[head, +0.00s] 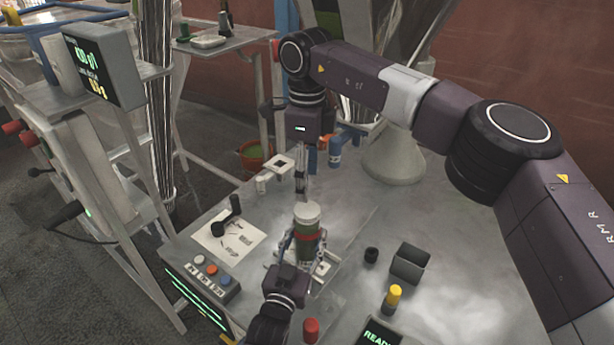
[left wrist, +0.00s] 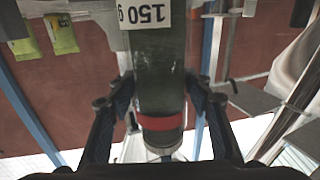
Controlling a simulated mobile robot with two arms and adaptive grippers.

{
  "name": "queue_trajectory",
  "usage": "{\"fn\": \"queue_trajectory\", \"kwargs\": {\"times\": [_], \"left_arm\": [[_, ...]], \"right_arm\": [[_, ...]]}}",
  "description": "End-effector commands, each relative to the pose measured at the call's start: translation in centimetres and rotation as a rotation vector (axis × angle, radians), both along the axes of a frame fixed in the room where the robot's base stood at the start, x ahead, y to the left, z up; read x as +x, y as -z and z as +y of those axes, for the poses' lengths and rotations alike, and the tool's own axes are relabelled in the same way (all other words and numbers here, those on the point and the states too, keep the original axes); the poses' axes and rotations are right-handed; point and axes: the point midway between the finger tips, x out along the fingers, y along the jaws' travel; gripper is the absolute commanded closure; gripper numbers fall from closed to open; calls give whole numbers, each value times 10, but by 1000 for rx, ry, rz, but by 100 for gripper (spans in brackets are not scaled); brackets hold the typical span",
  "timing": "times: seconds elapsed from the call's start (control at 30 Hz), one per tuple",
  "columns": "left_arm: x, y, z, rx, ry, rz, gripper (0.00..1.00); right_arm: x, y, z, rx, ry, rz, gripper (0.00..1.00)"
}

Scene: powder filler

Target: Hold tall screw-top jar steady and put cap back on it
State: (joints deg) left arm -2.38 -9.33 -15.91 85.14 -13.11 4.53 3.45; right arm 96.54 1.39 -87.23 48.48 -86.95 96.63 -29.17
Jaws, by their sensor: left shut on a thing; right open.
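The tall jar (head: 305,251) is dark green with a red band and a pale white top part, and stands upright near the middle of the bench. My left gripper (head: 304,243) is shut around its body. In the left wrist view, the jar (left wrist: 160,80) shows a white "150 g" label and the red band between the fingers (left wrist: 160,100). My right gripper (head: 303,190) points down just above the jar's top, open; its fingers are small and partly unclear. I cannot tell whether the pale top is a cap or where a separate cap is.
A button box (head: 207,281) and a sheet with a black-handled tool (head: 226,226) lie left of the jar. To the right are a small black cup (head: 371,255), a grey block (head: 409,262) and a yellow-capped item (head: 393,297). A red-topped item (head: 311,328) is at the front. The right bench is mostly clear.

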Motion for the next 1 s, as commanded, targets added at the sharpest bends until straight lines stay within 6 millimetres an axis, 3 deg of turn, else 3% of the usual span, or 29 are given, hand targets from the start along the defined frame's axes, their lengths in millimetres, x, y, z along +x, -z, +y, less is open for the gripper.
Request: {"fn": "queue_trajectory", "kwargs": {"times": [0.17, 0.6, 1.0], "left_arm": [[0, -2, 0, -1, 0, -4, 100], [0, -2, 0, -1, 0, -4, 100], [0, -2, 0, -1, 0, -4, 100]], "right_arm": [[0, 11, -1, -1, 2, 2, 43], [0, 72, 0, -1, 2, 0, 43], [0, 80, 0, 0, 2, -1, 43]]}}
